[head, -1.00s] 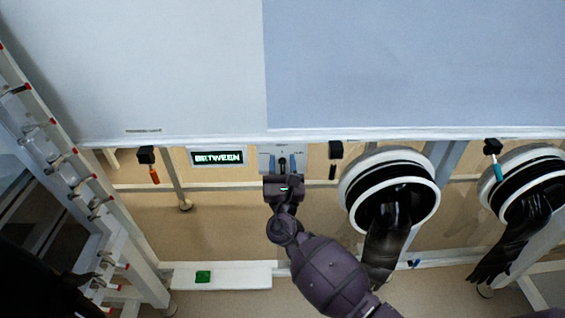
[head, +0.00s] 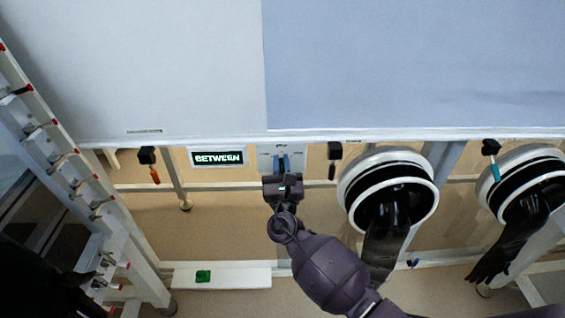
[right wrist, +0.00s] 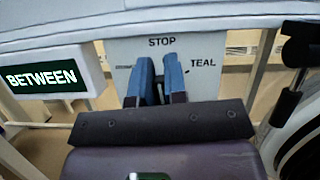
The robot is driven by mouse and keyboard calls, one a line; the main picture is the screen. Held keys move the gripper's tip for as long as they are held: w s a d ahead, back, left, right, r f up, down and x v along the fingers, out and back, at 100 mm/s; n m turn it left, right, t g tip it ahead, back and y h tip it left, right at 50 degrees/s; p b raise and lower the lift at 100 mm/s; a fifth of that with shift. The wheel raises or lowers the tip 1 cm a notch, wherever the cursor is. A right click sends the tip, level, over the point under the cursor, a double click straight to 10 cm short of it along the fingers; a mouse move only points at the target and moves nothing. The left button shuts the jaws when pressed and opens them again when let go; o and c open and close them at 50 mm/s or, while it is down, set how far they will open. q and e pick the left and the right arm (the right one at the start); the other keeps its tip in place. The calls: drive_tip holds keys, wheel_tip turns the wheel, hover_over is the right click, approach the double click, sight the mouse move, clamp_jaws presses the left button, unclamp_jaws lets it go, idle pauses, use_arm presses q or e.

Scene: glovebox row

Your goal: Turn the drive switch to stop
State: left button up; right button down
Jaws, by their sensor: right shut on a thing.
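The drive switch is on a pale grey plate (head: 265,158), which also shows in the right wrist view (right wrist: 208,50). The plate reads STOP at the top and TEAL at the right; the left label is too small to read. My right gripper (head: 283,163) reaches up to the plate from below. Its two blue fingers (right wrist: 160,80) are shut on the switch handle, which is mostly hidden between them. The fingers point up towards STOP. A display (head: 218,158) left of the plate reads BETWEEN. My left gripper cannot be made out.
A round glove port (head: 352,190) with a hanging black glove (head: 388,235) is close to the right of my right arm. Another port stands further right. A rack with red-tipped parts (head: 75,165) is at the left. A green object (head: 203,276) lies on a white ledge (head: 245,278).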

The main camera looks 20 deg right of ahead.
drive_tip(key=shift+a+r+n+y+p, duration=0.15)
drive_tip(key=shift+n+y+p, duration=0.2)
drive_tip(key=shift+n+y, duration=0.45)
drive_tip(key=shift+a+n+p, duration=0.1)
drive_tip(key=shift+n+p, duration=0.25)
drive_tip(key=shift+n, duration=0.85)
drive_tip(key=shift+w+a+n+y+p, duration=0.15)
drive_tip(key=shift+n+y+p, duration=0.25)
drive_tip(key=shift+n+y, duration=0.55)
drive_tip(key=shift+f+n, duration=0.25)
drive_tip(key=shift+n, duration=0.3)
drive_tip(key=shift+a+f, duration=0.1)
drive_tip(key=c, duration=1.2)
unclamp_jaws()
drive_tip(key=shift+o, duration=0.2)
